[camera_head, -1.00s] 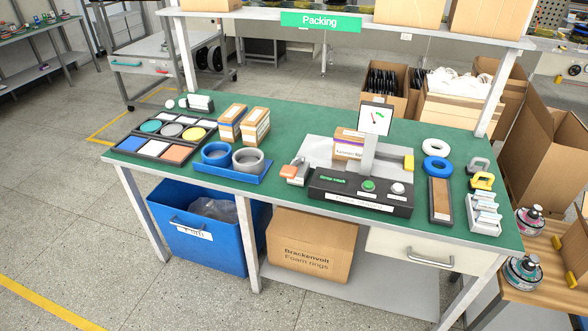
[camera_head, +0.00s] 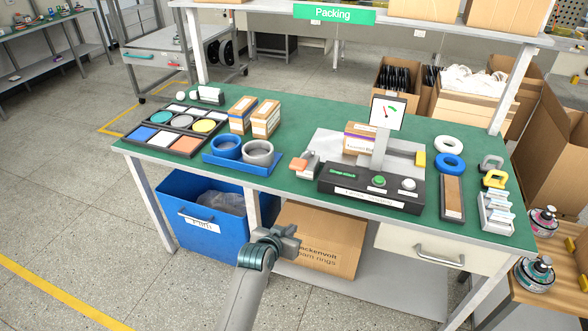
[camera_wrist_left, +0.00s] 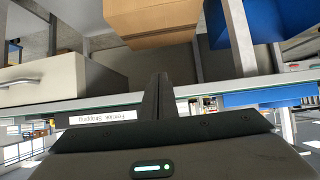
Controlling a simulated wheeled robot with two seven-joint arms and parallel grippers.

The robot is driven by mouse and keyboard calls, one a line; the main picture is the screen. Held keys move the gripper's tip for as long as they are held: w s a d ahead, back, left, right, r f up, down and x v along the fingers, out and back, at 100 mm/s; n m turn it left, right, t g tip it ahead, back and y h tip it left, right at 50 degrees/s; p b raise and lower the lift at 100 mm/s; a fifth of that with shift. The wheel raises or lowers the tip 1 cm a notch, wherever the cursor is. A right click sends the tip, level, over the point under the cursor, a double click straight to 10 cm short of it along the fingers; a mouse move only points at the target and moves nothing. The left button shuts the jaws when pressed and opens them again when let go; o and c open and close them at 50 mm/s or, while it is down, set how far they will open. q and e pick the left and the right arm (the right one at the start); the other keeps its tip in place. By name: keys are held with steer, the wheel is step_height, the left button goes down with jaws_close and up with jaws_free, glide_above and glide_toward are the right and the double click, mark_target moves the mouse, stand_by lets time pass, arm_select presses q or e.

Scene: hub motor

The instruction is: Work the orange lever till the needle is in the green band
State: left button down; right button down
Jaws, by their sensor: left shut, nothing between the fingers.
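The orange lever (camera_head: 299,164) sits on a small grey base at the left end of the black control box (camera_head: 371,189) on the green table. A white dial (camera_head: 388,112) stands up behind the box. Its red needle appears left of the green mark; detail is small. My left gripper (camera_head: 291,236) is below the table's front edge, in front of the cardboard box and well apart from the lever. It is shut and empty; its closed fingers (camera_wrist_left: 157,98) also show in the left wrist view. My right gripper is not in view.
The box carries a green button (camera_head: 379,181) and a white button (camera_head: 408,185). A blue tray (camera_head: 241,163) with two rings stands left of the lever. A blue bin (camera_head: 208,213) and a cardboard box (camera_head: 335,240) are under the table. The table's front edge lies above my gripper.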

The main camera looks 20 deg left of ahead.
mark_target(294, 163)
arm_select(q)
step_height(294, 163, up, 23)
steer(key=w+a+t, duration=0.1)
steer(key=a+t, duration=0.2)
steer(key=shift+w+t, duration=0.3)
steer(key=shift+w, duration=0.1)
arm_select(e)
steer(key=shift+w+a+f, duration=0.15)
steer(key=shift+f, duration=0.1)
arm_select(q)
steer(key=shift+w+r, duration=0.1)
